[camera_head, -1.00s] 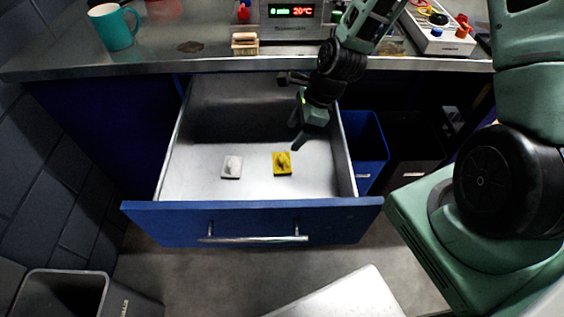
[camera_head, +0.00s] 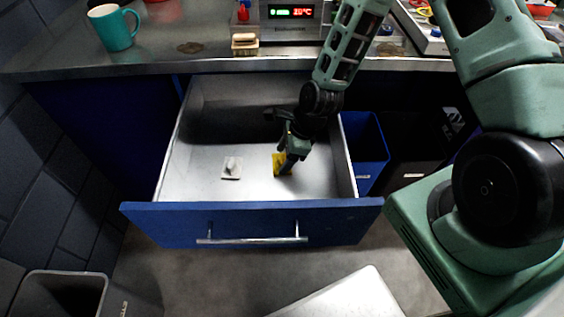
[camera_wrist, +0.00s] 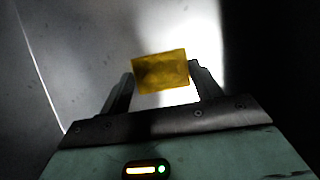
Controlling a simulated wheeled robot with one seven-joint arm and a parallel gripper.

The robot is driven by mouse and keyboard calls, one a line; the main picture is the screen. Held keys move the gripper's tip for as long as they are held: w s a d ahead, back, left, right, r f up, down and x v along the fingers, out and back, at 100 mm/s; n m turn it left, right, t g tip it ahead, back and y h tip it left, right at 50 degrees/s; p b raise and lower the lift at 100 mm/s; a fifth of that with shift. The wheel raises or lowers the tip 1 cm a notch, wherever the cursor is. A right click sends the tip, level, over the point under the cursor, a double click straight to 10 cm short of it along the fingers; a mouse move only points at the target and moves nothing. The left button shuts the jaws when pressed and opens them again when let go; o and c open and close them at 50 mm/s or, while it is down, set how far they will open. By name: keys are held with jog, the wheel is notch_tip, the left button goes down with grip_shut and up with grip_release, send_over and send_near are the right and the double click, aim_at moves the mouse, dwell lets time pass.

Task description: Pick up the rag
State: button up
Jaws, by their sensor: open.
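The yellow rag (camera_head: 278,161) lies on the floor of the open drawer, right of a white cloth-like piece (camera_head: 232,168). My gripper (camera_head: 287,166) is down inside the drawer at the yellow rag and hides part of it in the head view. In the wrist view the yellow rag (camera_wrist: 160,72) shows between and just beyond the two fingertips of my gripper (camera_wrist: 161,77). The fingers are apart, one at each side of the rag. I cannot tell whether they touch it.
The blue-fronted drawer (camera_head: 160,222) is pulled out, its walls close around my gripper. A blue bin (camera_head: 366,150) stands right of it. The counter (camera_head: 90,62) above holds a teal mug (camera_head: 113,30) and a wooden-topped brush (camera_head: 244,40). A dark bin (camera_head: 62,285) stands at lower left.

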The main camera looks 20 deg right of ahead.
jog(key=c, duration=1)
jog(key=shift+c, duration=0.2)
